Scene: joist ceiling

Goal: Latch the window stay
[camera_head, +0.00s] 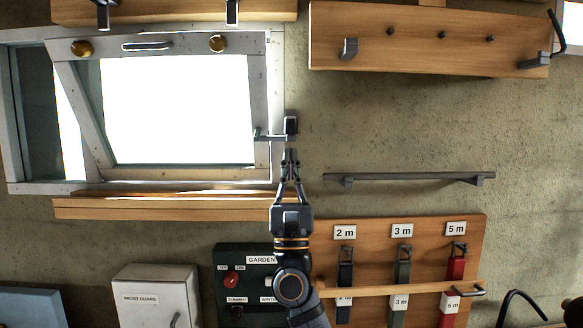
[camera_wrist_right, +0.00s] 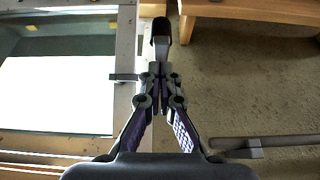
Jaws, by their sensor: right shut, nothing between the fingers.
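The window (camera_head: 180,110) has a pale grey frame, and its inner sash (camera_head: 84,120) sits at an angle to the outer frame. At its right side a short grey metal arm (camera_head: 270,137) sticks out, with a dark upright grip (camera_head: 291,124) at its end; I take this to be the stay. The grip also shows in the right wrist view (camera_wrist_right: 161,30). My right gripper (camera_head: 290,153) is shut and empty, its fingertips just below the grip. Whether they touch it I cannot tell. My left gripper is not in view.
A wooden sill (camera_head: 160,208) runs below the window. A grey rail (camera_head: 410,178) is on the wall to the right. Below are a strap board (camera_head: 478,235), a dark green garden panel (camera_head: 232,262) and a frost guard box (camera_head: 155,290). A wooden board (camera_head: 420,45) hangs above right.

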